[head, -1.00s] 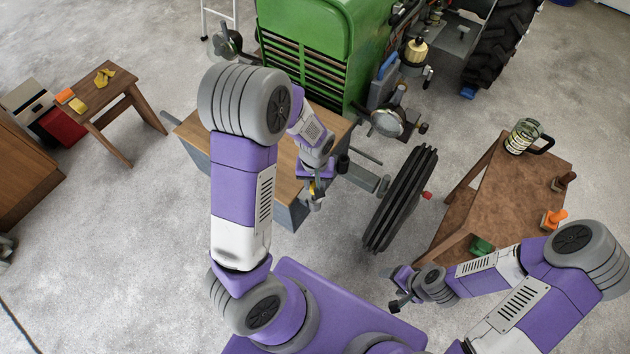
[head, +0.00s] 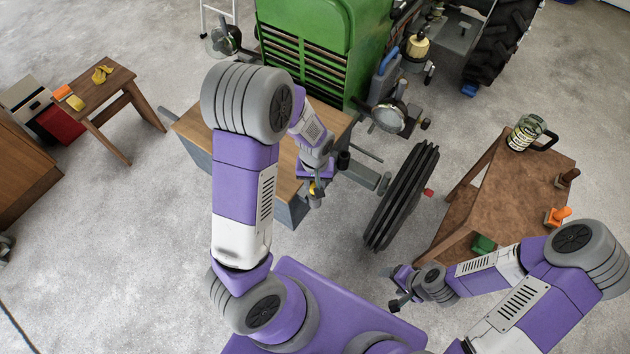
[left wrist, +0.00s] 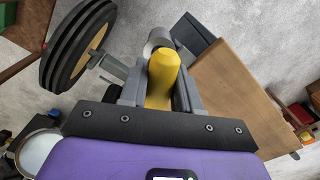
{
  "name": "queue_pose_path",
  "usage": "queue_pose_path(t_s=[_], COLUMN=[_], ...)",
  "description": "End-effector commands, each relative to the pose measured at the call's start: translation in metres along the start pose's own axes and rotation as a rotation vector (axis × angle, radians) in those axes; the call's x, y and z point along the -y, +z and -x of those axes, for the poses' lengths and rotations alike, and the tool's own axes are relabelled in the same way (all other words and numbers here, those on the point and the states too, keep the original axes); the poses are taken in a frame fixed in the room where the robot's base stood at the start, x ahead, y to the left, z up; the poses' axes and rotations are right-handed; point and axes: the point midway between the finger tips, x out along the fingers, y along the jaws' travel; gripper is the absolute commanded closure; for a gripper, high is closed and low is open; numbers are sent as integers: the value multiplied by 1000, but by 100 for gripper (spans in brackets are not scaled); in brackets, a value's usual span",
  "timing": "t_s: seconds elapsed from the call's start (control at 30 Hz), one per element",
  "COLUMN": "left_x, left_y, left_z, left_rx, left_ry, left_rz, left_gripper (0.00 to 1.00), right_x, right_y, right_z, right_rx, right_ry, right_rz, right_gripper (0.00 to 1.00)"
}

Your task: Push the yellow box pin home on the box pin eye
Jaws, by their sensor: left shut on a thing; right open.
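The yellow box pin (left wrist: 162,78) fills the middle of the left wrist view, between the grey fingers of my left gripper (left wrist: 160,90), which is shut on it. A light grey round part (left wrist: 159,41), perhaps the box pin eye, shows just beyond the pin's far end. I cannot tell how deep the pin sits. In the head view my left gripper (head: 316,194) is at the near right corner of the wood-topped grey box (head: 292,214), with a bit of yellow showing. My right gripper (head: 392,288) is open and empty, left of the brown table.
A dark ribbed wheel (head: 402,197) stands right of the box, close to my left gripper. The green tractor (head: 315,60) is behind. The brown table (head: 510,205) holds a glass mug (head: 524,134) and an orange stamp-like object (head: 556,217). A small wooden bench (head: 105,95) stands left.

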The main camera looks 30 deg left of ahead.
Motion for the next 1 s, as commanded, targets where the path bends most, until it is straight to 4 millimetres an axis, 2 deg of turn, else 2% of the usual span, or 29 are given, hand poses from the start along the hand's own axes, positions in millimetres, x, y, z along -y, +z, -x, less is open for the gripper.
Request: queue_pose_path(t_s=[1.0], left_x=[0], left_y=[0], left_z=[-27], left_rx=[0], left_ry=[0], left_rz=[0], left_gripper=[100], right_x=[-8], right_y=[-1], right_z=[-21], right_rx=[0], right_ry=[0], right_rz=[0], right_gripper=[28])
